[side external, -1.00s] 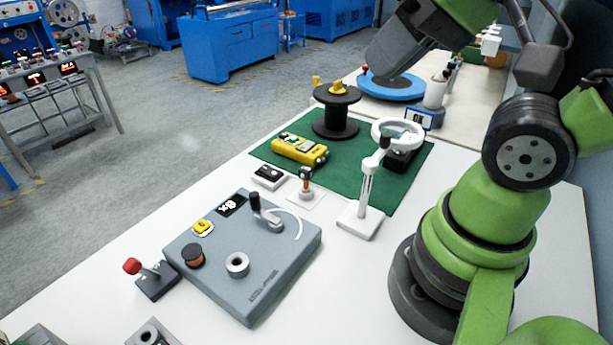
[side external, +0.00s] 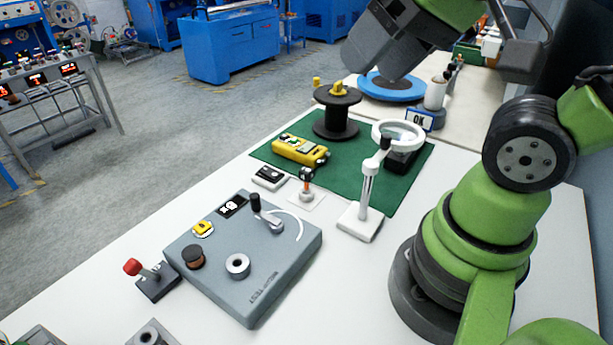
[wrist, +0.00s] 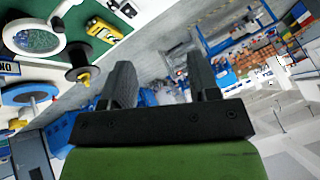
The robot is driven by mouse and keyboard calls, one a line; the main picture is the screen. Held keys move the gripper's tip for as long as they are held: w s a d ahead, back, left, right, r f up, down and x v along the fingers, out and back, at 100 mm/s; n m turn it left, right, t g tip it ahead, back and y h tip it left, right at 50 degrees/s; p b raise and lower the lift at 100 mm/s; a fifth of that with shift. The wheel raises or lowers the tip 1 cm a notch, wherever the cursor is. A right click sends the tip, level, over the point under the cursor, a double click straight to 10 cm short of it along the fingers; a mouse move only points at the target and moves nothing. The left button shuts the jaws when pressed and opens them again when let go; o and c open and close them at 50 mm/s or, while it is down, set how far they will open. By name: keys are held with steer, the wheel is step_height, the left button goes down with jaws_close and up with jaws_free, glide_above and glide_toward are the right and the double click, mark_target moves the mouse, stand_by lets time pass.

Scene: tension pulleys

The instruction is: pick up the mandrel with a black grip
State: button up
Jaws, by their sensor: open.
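My gripper (wrist: 160,75) shows in the wrist view with its two dark fingers apart and nothing between them. In the side view it hangs high at the top, above the far end of the table, clear of the things below. I cannot surely tell which thing is the mandrel with a black grip. A small upright piece with a dark top (side external: 306,184) stands on a white square near the green mat. A thin upright thing with a dark part (side external: 451,70) stands behind the white spool (side external: 436,95), small and partly hidden.
A black spool (side external: 336,124), a yellow device (side external: 299,151) and a ring-lamp magnifier (side external: 367,200) stand on or beside the green mat (side external: 400,196). A blue disc (side external: 391,94) lies behind. A grey box (side external: 262,290) with a black-knobbed lever and a red-knobbed joystick (side external: 133,266) are in front.

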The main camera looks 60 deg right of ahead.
steer(key=w+d+f+n+g+h, duration=0.1)
steer(key=w+d+f+g, duration=0.15)
steer(key=w, duration=0.45)
steer(key=n+g, duration=0.2)
steer(key=g, duration=0.2)
glide_toward(306, 182)
steer(key=shift+n+h, duration=0.4)
step_height(306, 182, down, 5)
steer(key=shift+w+d+f, duration=0.1)
steer(key=shift+f, duration=0.05)
steer(key=shift+w+d+f, duration=0.1)
steer(key=shift+w+f, duration=0.1)
steer(key=shift+f, duration=1.25)
steer(key=shift+w+d+f, duration=0.1)
steer(key=shift+w+f, duration=0.1)
steer(key=shift+f, duration=1.3)
steer(key=c, duration=1)
steer(key=shift+r, duration=0.1)
step_height(306, 182, up, 10)
steer(key=shift+f, duration=0.1)
